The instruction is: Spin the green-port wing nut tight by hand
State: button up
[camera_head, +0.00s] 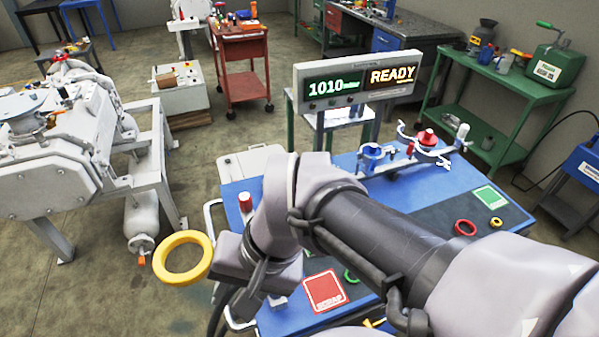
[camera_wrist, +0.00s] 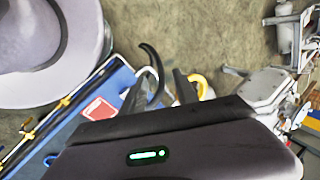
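The vacuum fitting assembly (camera_head: 427,137), with red and blue parts, stands at the back of the blue workbench (camera_head: 240,190) in the head view. I cannot make out a green port or its wing nut on it. A green ring (camera_head: 350,276) lies partly hidden behind my arm. My gripper (camera_wrist: 160,88) shows in the wrist view with two dark fingers apart and nothing visible between them. It is at the bench's left edge, well away from the assembly. In the head view my arm hides its fingertips and part of the bench.
A yellow ring (camera_head: 163,263) is left of my wrist; its support is unclear. The bench holds a red SCRAP pad (camera_head: 323,291), a green pad (camera_head: 485,196), a red ring (camera_head: 465,228) and a red-topped post (camera_head: 245,202). A display (camera_head: 359,78) reads 1010 and READY.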

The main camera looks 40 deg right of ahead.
jog(key=w+d+f+m+t+y, duration=0.4)
jog(key=w+d+m+t+y, duration=0.55)
jog(key=m, duration=1.25)
jog(key=s+d+f+m+t+h, duration=0.2)
jog(key=d+f+m+h, duration=0.3)
jog(key=d, duration=0.4)
jog(key=s+d+f+m+t+h, duration=0.1)
jog(key=s+d+f+m+h, duration=0.1)
jog(key=d+m+h, duration=0.6)
jog(key=s+d+f+m+t+h, duration=0.2)
jog(key=d+f+m+h, duration=0.3)
jog(key=d, duration=0.5)
jog(key=w+d+b, duration=0.1)
jog(key=w+d, duration=0.2)
jog(key=w, duration=0.5)
jog(key=w+d+r+h+b, duration=0.1)
jog(key=w+d, duration=0.2)
jog(key=w, duration=0.5)
jog(key=shift+w+d, duration=0.15)
jog(key=shift+d, duration=0.05)
jog(key=shift+g+h, duration=0.25)
jog(key=shift+c, duration=0.3)
grip_shut()
